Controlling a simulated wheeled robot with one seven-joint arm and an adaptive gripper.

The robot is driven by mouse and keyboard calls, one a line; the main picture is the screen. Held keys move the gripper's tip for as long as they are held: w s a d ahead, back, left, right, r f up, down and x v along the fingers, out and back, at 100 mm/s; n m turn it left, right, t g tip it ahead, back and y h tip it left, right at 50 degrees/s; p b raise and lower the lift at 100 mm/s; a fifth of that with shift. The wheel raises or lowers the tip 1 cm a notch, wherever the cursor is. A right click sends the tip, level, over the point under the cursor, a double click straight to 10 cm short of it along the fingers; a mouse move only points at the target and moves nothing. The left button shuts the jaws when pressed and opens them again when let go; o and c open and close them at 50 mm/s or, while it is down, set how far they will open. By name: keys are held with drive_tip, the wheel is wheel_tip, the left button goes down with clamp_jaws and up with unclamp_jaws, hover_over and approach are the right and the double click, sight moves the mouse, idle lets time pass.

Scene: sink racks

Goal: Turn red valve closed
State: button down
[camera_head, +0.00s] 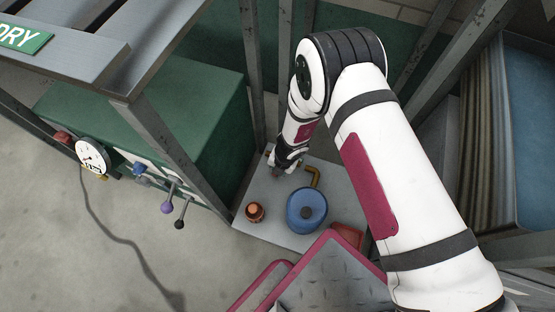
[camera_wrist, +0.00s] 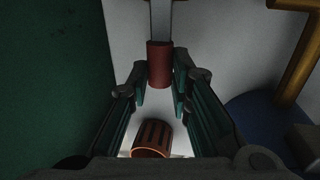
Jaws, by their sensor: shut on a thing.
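The red valve shows in the wrist view as a red handle (camera_wrist: 159,62) on the end of a pale grey lever that runs up out of the picture. My gripper (camera_wrist: 160,80) has its two dark green fingers on either side of the red handle and is shut on it. In the head view, my gripper (camera_head: 278,170) is over the far part of the grey platform, behind the blue round container. The valve is mostly hidden there by my gripper and arm.
A grey platform (camera_head: 275,228) bears a blue round container (camera_head: 303,222) and an orange-brown ribbed object (camera_head: 255,212). A bent yellow pipe (camera_head: 316,176) is right beside my gripper. A green cabinet (camera_head: 190,110) with a gauge (camera_head: 92,155) and levers stands left, and metal posts stand around.

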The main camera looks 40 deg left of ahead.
drive_tip(key=shift+a, duration=0.1)
drive_tip(key=c, duration=1.4)
unclamp_jaws()
drive_tip(key=shift+c, duration=0.2)
drive_tip(key=shift+r, duration=0.15)
wheel_tip(320, 180, up, 12)
drive_tip(key=d, duration=0.2)
drive_tip(key=shift+w+f, duration=0.2)
drive_tip(key=shift+w, duration=0.25)
drive_tip(key=shift+d, duration=0.1)
